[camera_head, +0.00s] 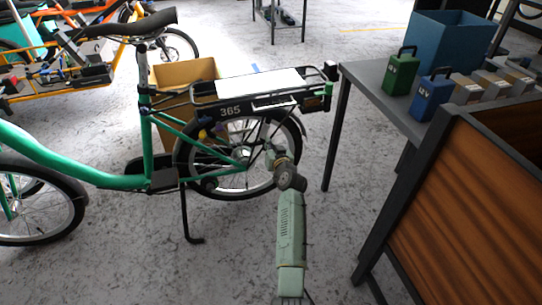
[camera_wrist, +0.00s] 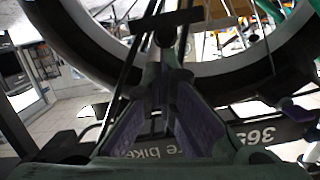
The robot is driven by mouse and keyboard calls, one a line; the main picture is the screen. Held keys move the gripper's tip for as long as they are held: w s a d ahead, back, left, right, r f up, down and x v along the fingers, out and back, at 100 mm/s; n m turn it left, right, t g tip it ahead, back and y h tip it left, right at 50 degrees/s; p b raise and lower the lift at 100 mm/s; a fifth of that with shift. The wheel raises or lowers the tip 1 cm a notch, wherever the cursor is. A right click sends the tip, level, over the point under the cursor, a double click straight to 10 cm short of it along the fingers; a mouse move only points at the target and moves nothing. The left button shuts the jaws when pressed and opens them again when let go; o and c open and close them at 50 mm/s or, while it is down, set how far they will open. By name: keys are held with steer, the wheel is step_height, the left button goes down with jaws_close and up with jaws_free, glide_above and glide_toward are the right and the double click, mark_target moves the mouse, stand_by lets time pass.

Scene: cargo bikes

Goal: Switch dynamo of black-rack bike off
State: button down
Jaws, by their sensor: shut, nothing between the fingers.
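The green bike (camera_head: 95,172) stands on its kickstand, with a black rear rack (camera_head: 232,111) marked 365. Its rear wheel (camera_head: 185,152) is partly behind my arm. Small blue and yellow parts (camera_head: 206,132) sit beside the wheel under the rack; I cannot tell whether one is the dynamo. My gripper (camera_head: 268,149) is at the right part of the rear wheel, below the rack. In the wrist view my gripper (camera_wrist: 166,58) is shut and empty, its tips close to a dark T-shaped part (camera_wrist: 165,22) in front of the tyre (camera_wrist: 90,45). Contact is unclear.
A grey table (camera_head: 372,78) with green and blue 12V boxes (camera_head: 401,73) stands to the right. A wood-panelled crate (camera_head: 470,205) is at front right. A cardboard box (camera_head: 170,75) is behind the bike. An orange bike (camera_head: 110,28) is at back left.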

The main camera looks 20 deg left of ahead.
steer(key=f+b, duration=0.1)
steer(key=b, duration=0.1)
steer(key=f+t+b, duration=0.1)
steer(key=b, duration=0.2)
steer(key=s+f+m+t+b, duration=0.1)
steer(key=b, duration=0.1)
steer(key=shift+a+b, duration=0.3)
steer(key=shift+a, duration=0.05)
steer(key=shift+s+a, duration=0.1)
